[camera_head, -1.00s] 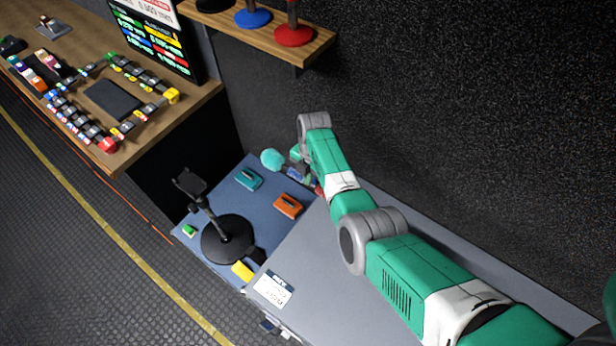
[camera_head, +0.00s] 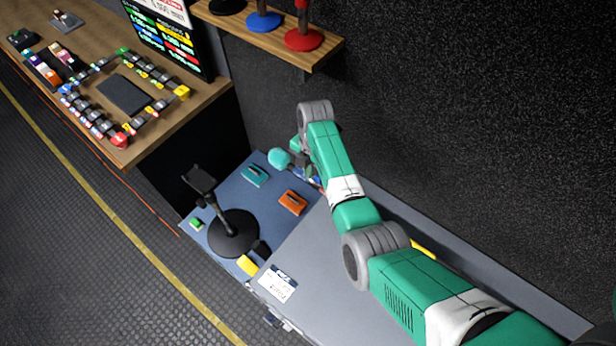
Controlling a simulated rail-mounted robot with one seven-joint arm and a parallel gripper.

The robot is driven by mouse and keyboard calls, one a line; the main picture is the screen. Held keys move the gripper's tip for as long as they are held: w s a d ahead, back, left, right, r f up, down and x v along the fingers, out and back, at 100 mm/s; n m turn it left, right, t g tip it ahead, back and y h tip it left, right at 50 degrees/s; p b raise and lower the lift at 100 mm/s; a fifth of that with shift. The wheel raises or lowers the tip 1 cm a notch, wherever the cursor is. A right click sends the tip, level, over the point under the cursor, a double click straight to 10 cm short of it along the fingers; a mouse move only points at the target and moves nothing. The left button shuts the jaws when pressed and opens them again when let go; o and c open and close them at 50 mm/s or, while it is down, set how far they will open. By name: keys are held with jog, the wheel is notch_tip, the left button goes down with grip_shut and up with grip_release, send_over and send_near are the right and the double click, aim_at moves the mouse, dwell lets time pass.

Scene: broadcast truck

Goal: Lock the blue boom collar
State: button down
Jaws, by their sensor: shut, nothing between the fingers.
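My green and white arm reaches from the lower right to the back of the blue mat. My gripper (camera_head: 308,171) is at its end, small and partly covered by the arm; it looks shut and empty. A small blue part (camera_head: 314,180) shows right beside the gripper; it may be the blue boom collar, but I cannot tell whether it is locked or whether the gripper touches it. A teal ball (camera_head: 279,158) is just left of the gripper. Whatever joins the ball and the blue part is mostly hidden behind the arm.
A black stand with a round base (camera_head: 232,235) is on the blue mat (camera_head: 216,213). A teal block (camera_head: 256,175), an orange block (camera_head: 293,202) and a yellow block (camera_head: 248,265) lie around it. A shelf (camera_head: 281,37) overhangs behind. The grey top holds a white label (camera_head: 277,284).

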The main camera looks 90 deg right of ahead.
jog(key=shift+s+d+r, duration=0.1)
jog(key=shift+r, duration=0.5)
jog(key=shift+s+d+r, duration=0.1)
jog(key=shift+r, duration=0.45)
